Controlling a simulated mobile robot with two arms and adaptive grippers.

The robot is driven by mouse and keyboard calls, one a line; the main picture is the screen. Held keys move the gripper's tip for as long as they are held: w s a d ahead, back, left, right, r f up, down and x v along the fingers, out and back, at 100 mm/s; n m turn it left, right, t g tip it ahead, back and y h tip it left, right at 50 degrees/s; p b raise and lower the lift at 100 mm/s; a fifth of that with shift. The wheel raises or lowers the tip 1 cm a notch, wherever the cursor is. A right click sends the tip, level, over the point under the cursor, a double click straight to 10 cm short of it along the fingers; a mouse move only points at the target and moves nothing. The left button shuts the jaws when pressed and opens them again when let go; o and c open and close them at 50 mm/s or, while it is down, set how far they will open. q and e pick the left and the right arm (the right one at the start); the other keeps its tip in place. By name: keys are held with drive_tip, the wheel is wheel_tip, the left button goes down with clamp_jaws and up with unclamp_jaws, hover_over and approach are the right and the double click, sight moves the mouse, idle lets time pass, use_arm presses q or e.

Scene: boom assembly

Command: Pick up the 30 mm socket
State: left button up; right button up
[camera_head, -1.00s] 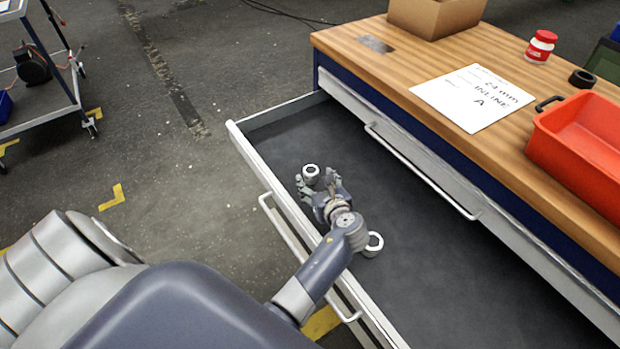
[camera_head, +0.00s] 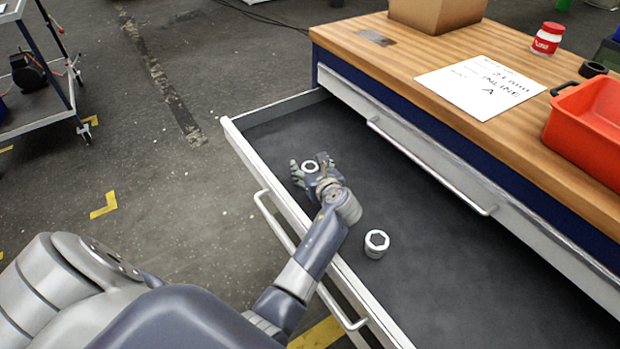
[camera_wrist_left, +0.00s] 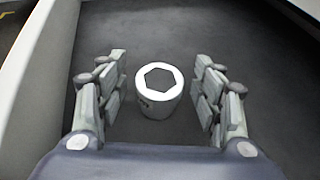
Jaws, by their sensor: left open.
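A silvery-white socket (camera_head: 310,167) with a hexagonal opening stands upright in the open drawer (camera_head: 430,290). In the left wrist view the socket (camera_wrist_left: 158,90) stands between the fingers, with a gap on each side. My left gripper (camera_head: 312,165) is open around it; the gripper's fingers also show in the left wrist view (camera_wrist_left: 160,92). A second socket (camera_head: 376,244) stands upright in the drawer, nearer to me and to the right. I cannot read a size on either socket. My right gripper is not in view.
The drawer's front wall (camera_head: 262,175) lies close beside my left arm. The drawer floor is otherwise clear.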

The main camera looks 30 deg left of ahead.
use_arm(q)
drive_tip(key=shift+a, duration=0.1)
drive_tip(key=c, duration=1.3)
drive_tip(key=shift+o, duration=0.2)
drive_tip(key=shift+r, duration=0.1)
